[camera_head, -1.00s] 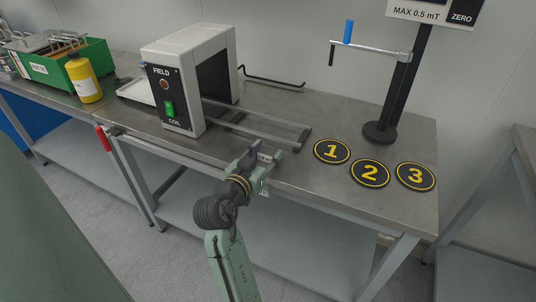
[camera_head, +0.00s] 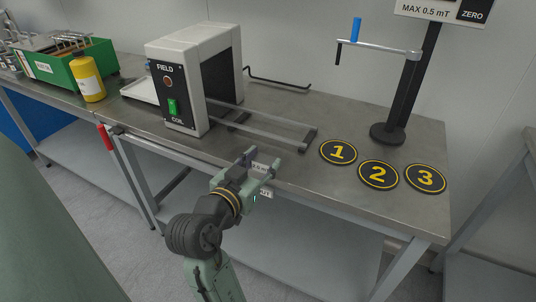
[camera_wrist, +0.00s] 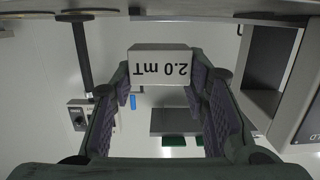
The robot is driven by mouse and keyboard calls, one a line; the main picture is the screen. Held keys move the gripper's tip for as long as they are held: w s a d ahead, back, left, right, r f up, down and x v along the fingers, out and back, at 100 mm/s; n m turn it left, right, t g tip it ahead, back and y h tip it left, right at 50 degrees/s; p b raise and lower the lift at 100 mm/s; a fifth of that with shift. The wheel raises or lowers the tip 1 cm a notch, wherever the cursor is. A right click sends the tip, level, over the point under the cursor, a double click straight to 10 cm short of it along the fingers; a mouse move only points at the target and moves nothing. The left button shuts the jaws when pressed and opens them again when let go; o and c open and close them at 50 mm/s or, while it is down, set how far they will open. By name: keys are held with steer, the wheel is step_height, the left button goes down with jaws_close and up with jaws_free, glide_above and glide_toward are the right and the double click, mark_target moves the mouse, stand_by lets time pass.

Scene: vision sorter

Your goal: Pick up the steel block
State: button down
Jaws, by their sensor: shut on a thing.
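A pale grey steel block (camera_wrist: 160,65) marked "2.0 mT" sits between my fingers in the wrist view, its label upside down. The pads of my gripper (camera_wrist: 162,88) are shut on its two sides. In the head view my gripper (camera_head: 261,163) is over the bench's front edge, left of the round pads, and the block (camera_head: 260,168) shows small between the fingertips. Its underside is hidden in the head view.
A white FIELD coil box (camera_head: 172,95) with rails (camera_head: 265,128) stands behind my gripper. Black pads 1 (camera_head: 338,152), 2 (camera_head: 378,174) and 3 (camera_head: 425,178) lie right. A black stand (camera_head: 402,90), yellow bottle (camera_head: 87,77) and green bin (camera_head: 60,70) are also on the bench.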

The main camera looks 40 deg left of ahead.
mark_target(264, 166)
steer(key=v, duration=0.5)
steer(key=shift+w+d+f+b, duration=0.15)
steer(key=shift+d+b, duration=0.25)
steer(key=s+p, duration=0.1)
steer(key=p, duration=0.3)
steer(key=s+d+p, duration=0.1)
steer(key=p, duration=0.3)
steer(key=shift+s+d+r, duration=0.15)
steer(key=shift+r, duration=0.15)
steer(key=shift+f, duration=0.1)
